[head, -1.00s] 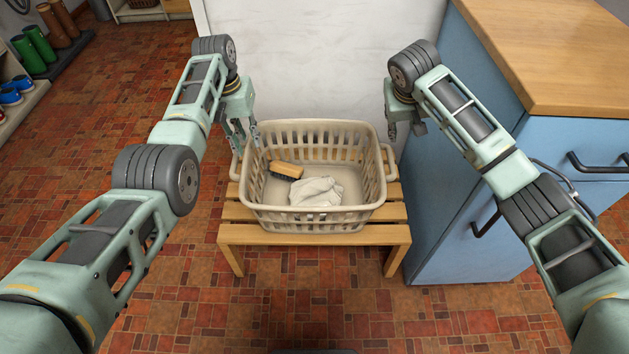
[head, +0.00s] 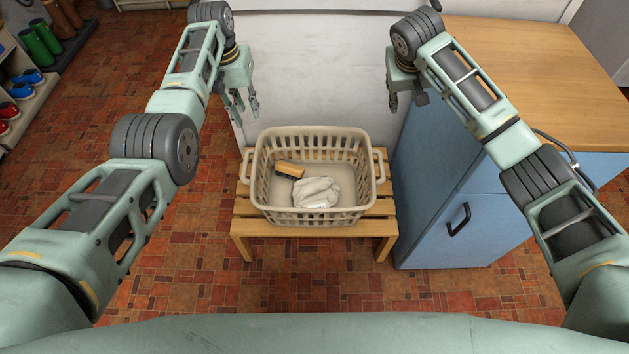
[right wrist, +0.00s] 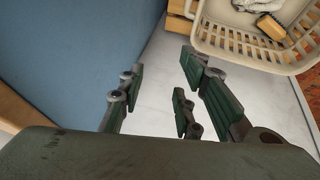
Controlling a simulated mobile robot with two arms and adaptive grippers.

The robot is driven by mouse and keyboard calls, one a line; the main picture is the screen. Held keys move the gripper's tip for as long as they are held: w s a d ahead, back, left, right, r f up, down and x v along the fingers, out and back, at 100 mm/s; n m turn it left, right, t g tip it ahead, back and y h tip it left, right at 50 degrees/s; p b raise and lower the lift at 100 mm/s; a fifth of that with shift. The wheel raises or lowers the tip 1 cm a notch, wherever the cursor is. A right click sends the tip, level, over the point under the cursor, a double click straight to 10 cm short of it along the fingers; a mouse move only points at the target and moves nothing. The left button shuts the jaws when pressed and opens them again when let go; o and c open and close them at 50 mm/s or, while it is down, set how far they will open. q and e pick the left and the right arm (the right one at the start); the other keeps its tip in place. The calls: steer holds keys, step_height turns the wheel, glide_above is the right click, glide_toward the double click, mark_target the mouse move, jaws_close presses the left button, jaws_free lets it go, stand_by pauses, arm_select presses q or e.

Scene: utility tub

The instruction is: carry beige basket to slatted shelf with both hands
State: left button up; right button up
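The beige basket (head: 312,215) stands upright on a slatted wooden bench (head: 245,228). It has a handle at each end and holds a wood-backed brush (head: 289,169) and a white cloth (head: 316,192). My left gripper (head: 243,108) is open and empty, above and behind the basket's left end in the head view. My right gripper (head: 407,100) is open and empty, above and right of the basket's right end. In the right wrist view its spread fingers (right wrist: 165,95) have nothing between them, and the basket (right wrist: 240,42) is apart from them at the upper right.
A blue cabinet (head: 485,230) with a wooden top (head: 540,75) stands close on the right, under my right arm. A white wall (head: 315,75) is behind the bench. Boots (head: 42,40) and shoes (head: 22,90) stand at the far left. The tiled floor (head: 180,240) is open left of the bench.

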arm_select(q)
steer(key=shift+r, duration=0.4)
arm_select(e)
steer(key=v, duration=1.2)
